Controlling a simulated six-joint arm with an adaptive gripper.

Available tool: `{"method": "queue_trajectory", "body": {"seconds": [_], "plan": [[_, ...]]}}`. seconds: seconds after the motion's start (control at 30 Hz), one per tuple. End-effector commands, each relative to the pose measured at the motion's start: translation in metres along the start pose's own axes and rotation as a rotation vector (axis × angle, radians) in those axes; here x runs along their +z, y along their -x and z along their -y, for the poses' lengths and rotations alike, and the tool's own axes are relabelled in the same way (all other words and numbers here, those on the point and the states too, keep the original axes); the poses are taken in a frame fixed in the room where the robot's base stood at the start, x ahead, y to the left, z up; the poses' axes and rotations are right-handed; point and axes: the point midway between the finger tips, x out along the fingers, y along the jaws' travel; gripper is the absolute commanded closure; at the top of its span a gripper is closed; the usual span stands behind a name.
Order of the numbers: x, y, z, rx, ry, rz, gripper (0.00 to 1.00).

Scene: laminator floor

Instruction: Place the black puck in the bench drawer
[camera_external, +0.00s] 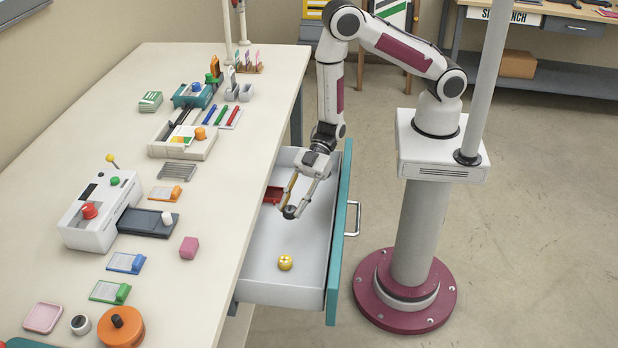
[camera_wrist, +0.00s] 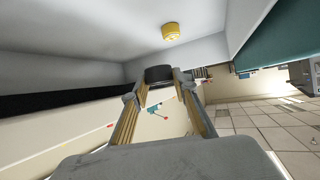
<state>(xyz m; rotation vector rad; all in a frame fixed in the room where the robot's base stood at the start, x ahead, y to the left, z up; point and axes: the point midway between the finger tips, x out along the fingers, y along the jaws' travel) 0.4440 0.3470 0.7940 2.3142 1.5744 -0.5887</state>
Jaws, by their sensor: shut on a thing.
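The bench drawer (camera_external: 262,288) is pulled open, with a teal front and a pale interior. My gripper (camera_external: 296,205) points down inside the drawer's outline, its fingers shut on the black puck (camera_external: 289,212). In the wrist view the puck (camera_wrist: 158,74) sits between the two fingertips. The fingers cover part of it. I cannot tell whether the puck touches the drawer floor or hangs just above it.
A yellow round thing (camera_external: 285,263) lies in the drawer's near half; a red thing (camera_external: 273,195) lies by its left wall. Bare drawer floor lies between them. The bench top (camera_external: 205,275) on the left holds many items.

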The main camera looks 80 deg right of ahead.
Motion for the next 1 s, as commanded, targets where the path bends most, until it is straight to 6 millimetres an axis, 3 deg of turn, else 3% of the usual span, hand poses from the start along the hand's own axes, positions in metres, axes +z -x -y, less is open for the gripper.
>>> {"method": "queue_trajectory", "body": {"seconds": [0.37, 1.0], "plan": [[0.003, -0.002, 0.000, 0.000, -0.001, 0.001, 0.92], [0.049, -0.027, 0.000, 0.000, 0.000, 0.000, 0.92]]}}
